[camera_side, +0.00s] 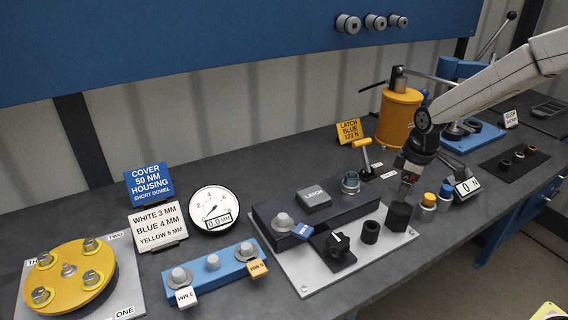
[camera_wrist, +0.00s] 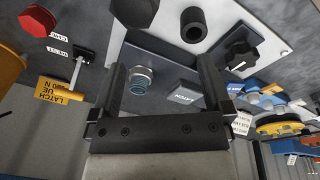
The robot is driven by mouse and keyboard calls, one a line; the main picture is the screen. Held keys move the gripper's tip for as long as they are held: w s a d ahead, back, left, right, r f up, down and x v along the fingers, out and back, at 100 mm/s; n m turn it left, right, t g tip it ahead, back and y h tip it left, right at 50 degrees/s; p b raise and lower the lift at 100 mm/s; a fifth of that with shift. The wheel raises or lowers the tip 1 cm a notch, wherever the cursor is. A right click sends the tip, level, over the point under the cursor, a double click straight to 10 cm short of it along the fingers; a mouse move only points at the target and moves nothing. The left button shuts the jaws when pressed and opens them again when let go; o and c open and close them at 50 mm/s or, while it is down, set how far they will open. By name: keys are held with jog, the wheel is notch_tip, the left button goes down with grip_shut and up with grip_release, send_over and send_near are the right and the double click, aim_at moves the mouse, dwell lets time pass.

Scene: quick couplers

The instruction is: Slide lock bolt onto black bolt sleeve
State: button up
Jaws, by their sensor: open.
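A black ring-shaped sleeve (camera_side: 370,232) with an open bore stands upright on the light grey plate; the wrist view shows it too (camera_wrist: 194,25). A solid black hexagonal piece (camera_side: 398,216) stands right of it, also seen in the wrist view (camera_wrist: 134,12). No label shows which part is the lock bolt. A metal fitting with a blue ring (camera_side: 350,183) stands at the back of the plate, also in the wrist view (camera_wrist: 139,82). My gripper (camera_side: 405,192) points down above and behind the hexagonal piece. In the wrist view its fingers (camera_wrist: 160,64) are apart with nothing held.
A dark LATCH block (camera_side: 314,196) and a black knob (camera_side: 339,243) crowd the plate. Blue- and yellow-topped cylinders (camera_side: 429,201) and a force display (camera_side: 466,188) stand close right of my gripper. A yellow-handled lever (camera_side: 362,145) rises behind.

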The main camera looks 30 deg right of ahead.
jog(key=w+d+f+n, duration=0.1)
jog(key=w+d+n, duration=0.2)
jog(key=w+d, duration=0.1)
jog(key=w+d+f+n+g, duration=0.1)
jog(key=w+d+n, duration=0.3)
jog(key=d, duration=0.3)
jog(key=w+d+f+n, duration=0.1)
jog(key=w+d+n, duration=0.2)
jog(key=d, duration=0.3)
jog(key=shift+w+f+g, duration=0.2)
jog(key=shift+w+g, duration=0.1)
jog(key=shift+w, duration=0.1)
jog(key=shift+w+d+f+n, duration=0.1)
jog(key=shift+d+n, duration=0.4)
jog(key=shift+n, duration=0.1)
jog(key=shift+f, duration=3.9)
grip_shut()
